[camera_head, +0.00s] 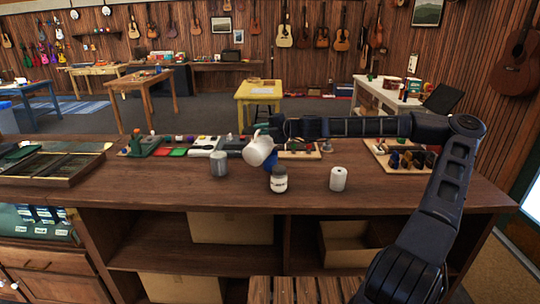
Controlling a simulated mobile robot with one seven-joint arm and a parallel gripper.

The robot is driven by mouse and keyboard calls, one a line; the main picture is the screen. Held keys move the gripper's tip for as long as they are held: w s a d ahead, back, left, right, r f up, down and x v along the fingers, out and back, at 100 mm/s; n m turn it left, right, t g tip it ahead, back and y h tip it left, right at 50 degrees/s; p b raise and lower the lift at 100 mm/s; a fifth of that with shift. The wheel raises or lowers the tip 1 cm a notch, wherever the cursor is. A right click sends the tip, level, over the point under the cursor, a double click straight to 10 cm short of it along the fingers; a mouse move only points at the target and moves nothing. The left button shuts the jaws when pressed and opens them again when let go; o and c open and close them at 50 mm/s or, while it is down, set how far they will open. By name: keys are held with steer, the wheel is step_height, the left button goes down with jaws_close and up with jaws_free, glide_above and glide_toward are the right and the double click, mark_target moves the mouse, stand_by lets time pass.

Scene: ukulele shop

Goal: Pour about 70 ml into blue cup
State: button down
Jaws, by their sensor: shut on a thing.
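My gripper (265,133) is at the end of my arm, which reaches in from the right above the wooden counter. It is shut on a white pitcher-like container (257,151), held tilted over the counter. A small blue shape (271,161) shows just beside and below the white container. It may be the blue cup, but it is mostly hidden and too small to be sure. I cannot tell whether any liquid is flowing or how full anything is.
A grey cup (218,163) stands left of the held container. A labelled jar (279,180) and a white cylinder (338,179) stand to the right, near the front. Dark trays (50,165) fill the counter's left end; a tool board (385,154) lies right. The front middle-left counter (150,185) is clear.

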mark_target(255, 141)
steer(key=shift+w+d+r+m+p, duration=0.35)
steer(key=shift+w+r+m+p, duration=0.1)
steer(key=shift+w+m+p, duration=0.35)
stand_by(2.6)
steer(key=s+n, duration=0.1)
steer(key=s+a+f+n, duration=0.1)
steer(key=s, duration=0.1)
steer(key=s+a+f+n, duration=0.1)
steer(key=s, duration=0.1)
steer(key=shift+s+a+f+n+t, duration=0.2)
steer(key=shift+a+f+n+t, duration=0.1)
steer(key=shift+t, duration=0.1)
steer(key=shift+s+a+f+n, duration=0.1)
steer(key=shift+s+f+n, duration=0.25)
steer(key=shift+n, duration=0.05)
stand_by(1.5)
